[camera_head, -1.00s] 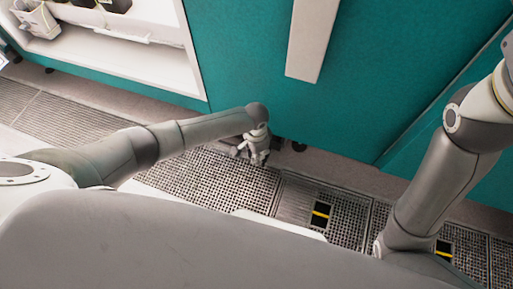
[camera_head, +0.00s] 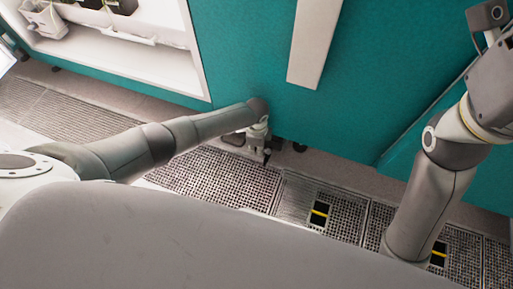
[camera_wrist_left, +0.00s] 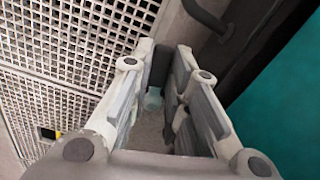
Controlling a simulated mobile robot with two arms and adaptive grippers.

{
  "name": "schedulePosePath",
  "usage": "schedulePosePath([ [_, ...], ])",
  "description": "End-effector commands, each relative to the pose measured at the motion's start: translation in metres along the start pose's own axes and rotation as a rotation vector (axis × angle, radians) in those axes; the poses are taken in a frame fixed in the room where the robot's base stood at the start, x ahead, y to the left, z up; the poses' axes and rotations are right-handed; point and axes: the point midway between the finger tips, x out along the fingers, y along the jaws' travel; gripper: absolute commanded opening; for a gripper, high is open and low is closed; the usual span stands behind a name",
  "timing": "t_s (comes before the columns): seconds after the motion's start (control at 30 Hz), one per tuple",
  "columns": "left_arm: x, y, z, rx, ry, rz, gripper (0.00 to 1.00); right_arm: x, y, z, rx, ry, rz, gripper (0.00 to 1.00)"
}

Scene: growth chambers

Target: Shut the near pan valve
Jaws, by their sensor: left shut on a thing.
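My left gripper (camera_head: 264,155) is low at the foot of the teal chamber wall, just above the floor. It also shows in the left wrist view (camera_wrist_left: 166,75), its fingers close together around something. The near pan valve is mostly hidden by the fingers. A small pale greenish piece (camera_wrist_left: 153,99) shows between them; I cannot tell whether it is part of the valve.
The teal chamber wall (camera_head: 245,65) rises right behind the left gripper. A dark bent pipe (camera_wrist_left: 208,17) runs beside the fingers. Perforated floor grating (camera_head: 215,175) lies in front, with yellow-striped dark openings (camera_head: 319,213). An open white chamber shelf (camera_head: 110,55) is at upper left.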

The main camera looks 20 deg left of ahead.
Motion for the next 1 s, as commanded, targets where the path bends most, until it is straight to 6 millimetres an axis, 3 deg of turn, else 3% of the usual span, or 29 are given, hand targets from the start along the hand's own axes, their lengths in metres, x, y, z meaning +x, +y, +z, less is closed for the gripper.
schedulePosePath([
  [0.4,0.0002,-0.0086,-0.0018,0.193,0.002,-0.001,0.0,0.0031,-0.001,-0.0025,-0.002,0.018,-0.007,0.38],
  [0.97,0.0,-0.0095,-0.0022,0.224,0.002,-0.001,0.0,0.0035,-0.0009,-0.0034,-0.002,0.018,-0.007,0.38],
  [1.0,-0.0001,-0.0096,-0.0023,0.224,0.002,-0.001,0.21,0.0034,-0.0008,-0.0034,-0.002,0.018,-0.007,0.38],
])
